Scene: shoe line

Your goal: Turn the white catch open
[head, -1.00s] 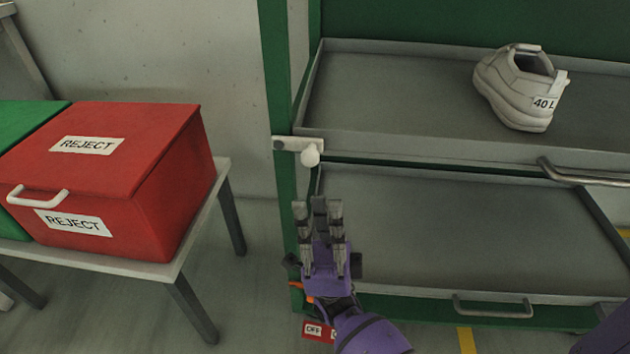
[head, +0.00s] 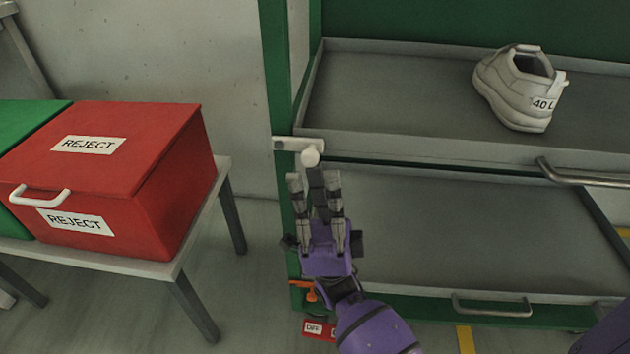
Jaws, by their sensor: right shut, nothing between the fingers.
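The white catch (head: 290,144) is a short bar with a round knob (head: 311,157) at its right end. It lies about level across the green post and the left end of the upper tray's front edge. My right gripper (head: 317,180) is purple and grey, and its fingers point up just below the knob. The fingers are shut with nothing between them. Whether a fingertip touches the knob I cannot tell. My left gripper is not in view.
A white shoe marked 40 L (head: 516,88) sits on the upper tray (head: 400,100). The lower tray (head: 470,230) is empty. A red REJECT box (head: 150,165) stands on a table to the left. An orange part (head: 303,284) and red OFF label (head: 314,328) are low on the frame.

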